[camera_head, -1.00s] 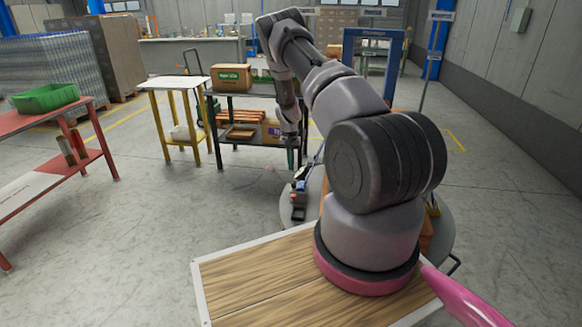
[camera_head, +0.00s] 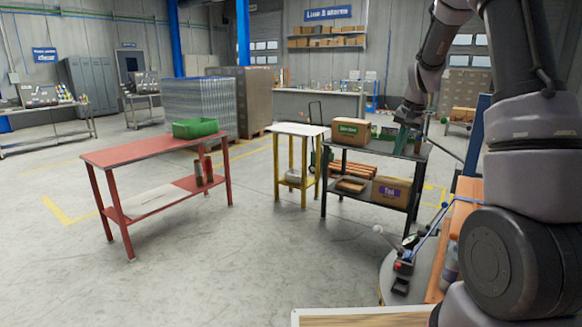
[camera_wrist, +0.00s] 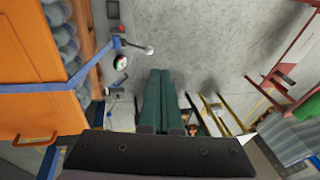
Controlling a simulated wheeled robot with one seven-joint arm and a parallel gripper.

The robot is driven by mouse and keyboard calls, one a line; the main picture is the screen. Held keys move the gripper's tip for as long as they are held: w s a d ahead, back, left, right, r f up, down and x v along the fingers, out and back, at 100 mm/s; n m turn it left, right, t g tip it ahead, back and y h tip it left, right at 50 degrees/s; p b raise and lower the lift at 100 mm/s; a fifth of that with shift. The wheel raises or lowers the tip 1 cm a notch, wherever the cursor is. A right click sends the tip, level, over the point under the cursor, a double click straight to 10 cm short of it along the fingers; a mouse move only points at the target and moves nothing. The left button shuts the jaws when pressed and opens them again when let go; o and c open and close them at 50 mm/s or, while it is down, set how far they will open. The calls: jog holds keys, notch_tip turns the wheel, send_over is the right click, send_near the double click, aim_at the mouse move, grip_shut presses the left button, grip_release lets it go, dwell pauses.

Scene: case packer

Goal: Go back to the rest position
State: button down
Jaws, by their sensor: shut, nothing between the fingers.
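My gripper shows in the wrist view (camera_wrist: 157,100) as two dark green fingers pressed together, with nothing between them. In the head view my gripper (camera_head: 402,139) hangs pointing down at the end of my grey arm, in the line of sight of the black table's right end. I cannot tell its exact distance from that table. My arm fills the right side of the head view and hides what is behind it.
A red table (camera_head: 120,155) with a green bin (camera_head: 195,128) stands left. A yellow-legged table (camera_head: 303,130) and a black table (camera_head: 385,149) with a cardboard box (camera_head: 350,132) stand mid-view. An orange panel (camera_wrist: 30,60) is close in the wrist view.

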jog(key=s+a+r+n+t, duration=0.1)
jog(key=s+a+r, duration=0.2)
jog(key=s+r, duration=0.45)
jog(key=s+a+r+t, duration=0.1)
jog(key=s+a+r, duration=0.2)
jog(key=s+r, duration=0.45)
jog(key=s+a+r+t, duration=0.1)
jog(key=s, duration=0.8)
jog(key=s+a+r+n+t, duration=0.1)
jog(key=s+a, duration=0.1)
jog(key=s, duration=0.6)
jog(key=shift+s+a+y, duration=0.25)
jog(key=shift+s+y, duration=0.1)
jog(key=shift+y, duration=0.05)
